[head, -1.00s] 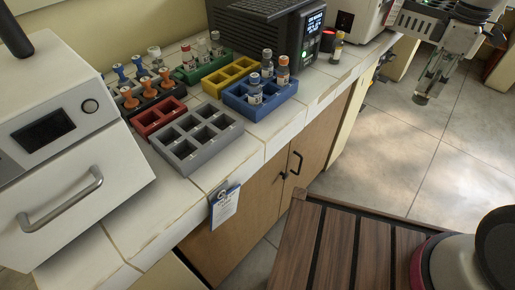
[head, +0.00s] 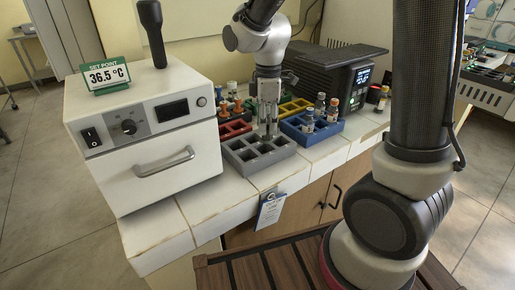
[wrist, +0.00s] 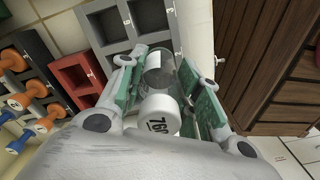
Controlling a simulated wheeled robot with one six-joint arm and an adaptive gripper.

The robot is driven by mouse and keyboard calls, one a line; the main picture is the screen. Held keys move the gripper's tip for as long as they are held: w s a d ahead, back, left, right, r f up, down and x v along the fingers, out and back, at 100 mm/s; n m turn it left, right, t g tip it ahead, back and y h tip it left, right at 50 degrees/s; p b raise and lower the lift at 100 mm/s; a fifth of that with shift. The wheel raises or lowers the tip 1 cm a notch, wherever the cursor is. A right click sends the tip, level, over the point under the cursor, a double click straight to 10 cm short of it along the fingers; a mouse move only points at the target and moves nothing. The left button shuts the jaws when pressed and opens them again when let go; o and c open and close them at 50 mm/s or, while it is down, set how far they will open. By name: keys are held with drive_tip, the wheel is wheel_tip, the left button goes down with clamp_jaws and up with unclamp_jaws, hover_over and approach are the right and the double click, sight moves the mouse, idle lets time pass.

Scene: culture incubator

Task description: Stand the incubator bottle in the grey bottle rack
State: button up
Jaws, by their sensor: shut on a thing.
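My gripper (head: 267,118) points down over the grey bottle rack (head: 242,166), towards its back right part. In the wrist view my gripper (wrist: 160,95) is shut on the incubator bottle (wrist: 160,115), one green-padded finger on each side. The bottle has a white cap with a dark number and a clear body with a white label. Its lower end is at the grey rack (wrist: 126,48); I cannot tell whether it is inside a compartment or just above. The rack compartments that show look empty. In the head view the fingers mostly hide the bottle.
The white incubator (head: 150,165) stands left of the rack. A red rack (head: 230,130) is behind it, and a blue rack (head: 300,138) with several bottles is close on the right. A yellow rack (head: 290,108) and a dark device (head: 335,75) stand further back. A tag (head: 270,210) hangs at the counter edge.

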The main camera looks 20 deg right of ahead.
sight(265, 141)
drive_tip(key=shift+a+f, duration=0.15)
drive_tip(key=shift+f, duration=0.45)
drive_tip(key=shift+a+f, duration=0.15)
drive_tip(key=shift+f, duration=2.3)
drive_tip(key=shift+f, duration=0.25)
drive_tip(key=o, duration=1.1)
drive_tip(key=shift+f, duration=0.1)
